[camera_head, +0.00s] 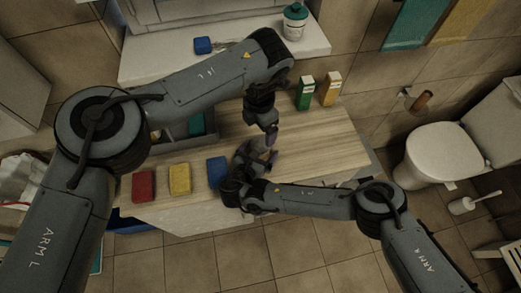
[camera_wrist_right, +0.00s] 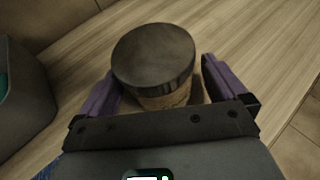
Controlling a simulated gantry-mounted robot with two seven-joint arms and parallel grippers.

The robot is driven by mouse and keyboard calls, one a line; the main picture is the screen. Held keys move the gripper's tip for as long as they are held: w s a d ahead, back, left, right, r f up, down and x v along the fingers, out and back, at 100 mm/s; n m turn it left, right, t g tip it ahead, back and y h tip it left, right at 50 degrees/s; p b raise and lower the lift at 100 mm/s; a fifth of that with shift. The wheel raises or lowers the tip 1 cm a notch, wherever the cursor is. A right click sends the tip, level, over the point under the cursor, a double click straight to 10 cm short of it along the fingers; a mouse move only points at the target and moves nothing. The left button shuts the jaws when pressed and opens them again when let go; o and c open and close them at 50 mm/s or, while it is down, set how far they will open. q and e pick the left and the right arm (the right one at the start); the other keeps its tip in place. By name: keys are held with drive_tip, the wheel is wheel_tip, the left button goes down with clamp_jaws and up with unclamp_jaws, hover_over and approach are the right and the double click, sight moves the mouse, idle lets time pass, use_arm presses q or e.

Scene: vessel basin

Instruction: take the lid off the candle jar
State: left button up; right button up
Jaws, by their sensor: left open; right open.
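The candle jar (camera_wrist_right: 166,100) stands upright on the wooden counter in the right wrist view. Its dark round lid (camera_wrist_right: 153,55) is on top. My right gripper (camera_wrist_right: 161,80) is open, with one purple finger on each side of the jar and visible gaps to it. In the head view my right gripper (camera_head: 256,158) is low over the counter and the jar is mostly hidden by the grippers. My left gripper (camera_head: 271,138) is open and points down just above and behind the right gripper, close to the jar.
The right part of the counter is clear.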

sight(261, 144)
drive_tip(key=shift+w+d+f, duration=0.2)
drive_tip(key=shift+w+d, duration=0.05)
drive_tip(key=shift+w, duration=0.2)
drive_tip(key=shift+c, duration=0.2)
clamp_jaws()
use_arm(q)
drive_tip(key=n, duration=0.3)
drive_tip(key=shift+f+n, duration=0.2)
drive_tip(key=shift+n, duration=0.4)
drive_tip(key=shift+f, duration=3.85)
drive_tip(key=shift+c, duration=0.4)
